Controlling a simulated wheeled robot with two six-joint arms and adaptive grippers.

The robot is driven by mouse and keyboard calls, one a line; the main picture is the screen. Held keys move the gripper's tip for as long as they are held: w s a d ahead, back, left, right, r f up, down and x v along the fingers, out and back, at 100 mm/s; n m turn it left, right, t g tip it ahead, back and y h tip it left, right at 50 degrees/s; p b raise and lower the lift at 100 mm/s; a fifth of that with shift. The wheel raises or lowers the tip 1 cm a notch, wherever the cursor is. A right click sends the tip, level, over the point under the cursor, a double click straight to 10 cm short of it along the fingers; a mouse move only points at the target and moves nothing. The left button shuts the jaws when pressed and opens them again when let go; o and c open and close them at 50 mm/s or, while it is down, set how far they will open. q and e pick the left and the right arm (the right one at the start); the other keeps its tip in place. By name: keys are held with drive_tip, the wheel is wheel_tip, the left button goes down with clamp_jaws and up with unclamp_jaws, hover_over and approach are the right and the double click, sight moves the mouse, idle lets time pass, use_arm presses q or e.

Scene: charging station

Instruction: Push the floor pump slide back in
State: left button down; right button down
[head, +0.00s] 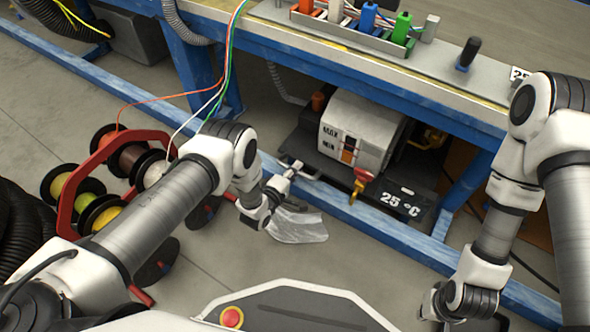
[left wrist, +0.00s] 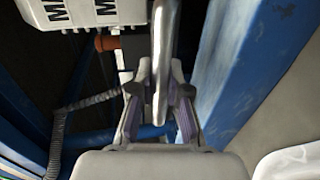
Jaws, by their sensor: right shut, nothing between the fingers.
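The floor pump slide (head: 330,180) is a dark flat tray under the blue bench, sticking out past the lower blue rail. It carries the white pump (head: 358,130) marked MAX and MIN, and a "25 °C" label. A metal handle bar (head: 291,172) is at its left front; it also shows in the left wrist view (left wrist: 163,50). My left gripper (head: 275,190) is at this bar. In the left wrist view its fingers (left wrist: 160,85) are apart on both sides of the bar, with gaps visible. My right gripper (head: 432,305) is low at the right, shut and partly hidden, away from the slide.
The blue floor rail (head: 400,243) runs in front of the bench. A red rack of cable spools (head: 110,175) stands at the left. A red valve handle (head: 362,178) sticks out at the pump's front. Coloured connectors (head: 367,15) stand on the bench top.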

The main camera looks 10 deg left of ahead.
use_arm(q)
drive_tip(key=c, duration=1.1)
unclamp_jaws()
drive_tip(key=shift+w+d, duration=0.1)
drive_tip(key=shift+w, duration=0.1)
drive_tip(key=shift+c, duration=0.2)
drive_tip(key=shift+s, duration=0.1)
drive_tip(key=v, duration=1.2)
drive_tip(key=shift+r, duration=0.1)
